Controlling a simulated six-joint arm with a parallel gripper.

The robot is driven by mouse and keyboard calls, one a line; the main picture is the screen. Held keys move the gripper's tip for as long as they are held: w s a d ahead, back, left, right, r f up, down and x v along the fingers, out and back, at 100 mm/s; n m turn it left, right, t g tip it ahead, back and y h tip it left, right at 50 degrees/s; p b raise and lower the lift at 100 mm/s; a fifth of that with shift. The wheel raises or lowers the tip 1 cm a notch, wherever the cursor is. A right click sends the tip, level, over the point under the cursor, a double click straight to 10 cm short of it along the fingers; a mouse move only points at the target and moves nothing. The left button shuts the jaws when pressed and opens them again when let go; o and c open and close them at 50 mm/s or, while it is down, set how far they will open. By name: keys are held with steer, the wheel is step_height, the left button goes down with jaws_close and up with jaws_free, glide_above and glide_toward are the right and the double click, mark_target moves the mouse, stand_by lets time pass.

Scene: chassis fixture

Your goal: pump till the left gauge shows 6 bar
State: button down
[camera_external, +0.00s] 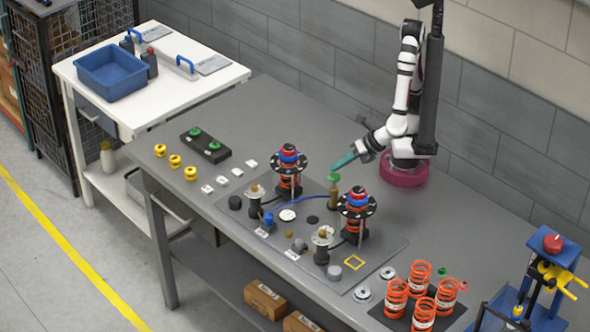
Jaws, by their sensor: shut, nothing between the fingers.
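A pump-like brass cylinder with a green cap (333,178) stands upright on the grey fixture plate (385,250), between and behind two strut assemblies. A blue hose runs from its foot to the left. My gripper (336,165), with teal fingers, is shut and empty, just above and right of the green cap; whether it touches the cap I cannot tell. A round white dial (287,215) lies on the plate near the left strut (289,170). I cannot tell whether it is the left gauge, and no reading is legible. The right strut (356,212) stands to the right.
Orange springs (421,275) stand on a black mat at the front right, beside a blue press (540,270). Yellow rollers (175,161) and a black block with green knobs (206,145) lie at the left. A blue bin (110,74) sits on a white side table.

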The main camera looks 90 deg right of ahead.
mark_target(339, 177)
steer(key=shift+r, duration=2.5)
steer(key=s+d+m+g+h, duration=0.25)
steer(key=d+m+g, duration=0.25)
steer(key=d+m, duration=0.9)
steer(key=s+d+r+m+g+y, duration=0.1)
steer(key=s+m+g+y, duration=0.3)
steer(key=m, duration=1.2)
steer(key=s+r+y, duration=0.1)
steer(key=s, duration=0.3)
steer(key=shift+d+m+y, duration=0.35)
steer(key=shift+m, duration=0.05)
